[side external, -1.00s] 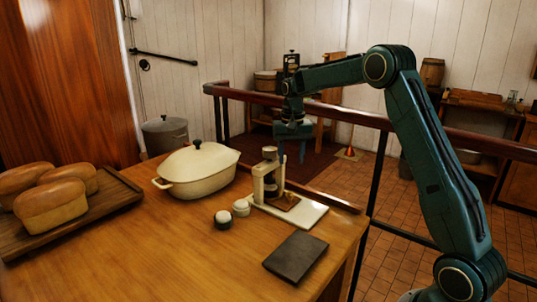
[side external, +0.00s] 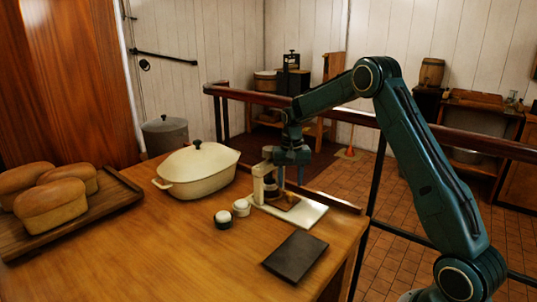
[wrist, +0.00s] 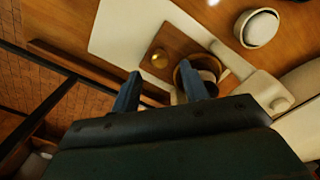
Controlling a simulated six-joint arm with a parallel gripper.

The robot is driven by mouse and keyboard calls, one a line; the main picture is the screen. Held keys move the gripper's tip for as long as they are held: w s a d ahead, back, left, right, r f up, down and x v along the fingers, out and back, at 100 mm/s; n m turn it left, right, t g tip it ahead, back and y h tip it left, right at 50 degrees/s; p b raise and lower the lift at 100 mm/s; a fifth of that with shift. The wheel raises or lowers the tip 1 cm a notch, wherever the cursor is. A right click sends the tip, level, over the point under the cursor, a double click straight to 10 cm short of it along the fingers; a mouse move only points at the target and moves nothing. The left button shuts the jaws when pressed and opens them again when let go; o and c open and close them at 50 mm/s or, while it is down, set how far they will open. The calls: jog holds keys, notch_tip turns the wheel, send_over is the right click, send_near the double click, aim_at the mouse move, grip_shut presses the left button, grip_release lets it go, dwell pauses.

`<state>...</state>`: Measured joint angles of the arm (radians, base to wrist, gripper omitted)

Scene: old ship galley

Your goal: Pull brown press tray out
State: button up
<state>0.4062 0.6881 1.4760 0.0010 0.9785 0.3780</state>
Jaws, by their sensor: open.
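The brown press tray (side external: 286,203) sits on the cream base of a small press (side external: 310,213) on the wooden table. In the wrist view the brown tray (wrist: 183,38) is a square plate with a round brass knob (wrist: 160,58) near its outer edge. A dark round press part (wrist: 208,68) covers its inner end. My gripper (side external: 290,178) is above the tray, pointing down beside the press column. In the wrist view my gripper (wrist: 158,76) has its two blue fingers apart, with nothing between them. The fingertips appear close to the knob; contact cannot be told.
Two small dark cups with white tops (side external: 222,219) (side external: 241,207) stand left of the press. A dark slab (side external: 296,257) lies in front. A cream lidded pot (side external: 198,172) and a bread board (side external: 100,215) are further left. A rail (side external: 440,133) runs behind.

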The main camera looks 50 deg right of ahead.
aim_at(290, 193)
jog(key=shift+f, duration=2.8)
grip_shut()
